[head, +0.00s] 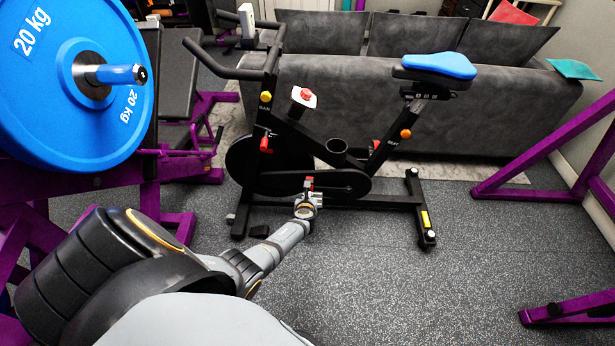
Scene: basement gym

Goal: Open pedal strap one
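A black exercise bike (285,140) stands ahead of me with its handlebar to the left and its blue saddle (440,65) to the right. My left arm reaches in from the lower left to the bike's near side. My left gripper (307,196) is small in the picture, at the near pedal area below the crank housing. A small red part (308,182) shows just above the gripper; I cannot tell whether it is the pedal strap. The pedal is mostly hidden by the gripper, and contact is unclear. My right gripper is out of view.
A purple rack holds a bar with a blue 20 kg plate (90,90) at the left, close to my arm. A grey sofa (500,120) stands behind the bike. Another purple frame (530,190) stands at the right. The floor (400,290) right of my arm is clear.

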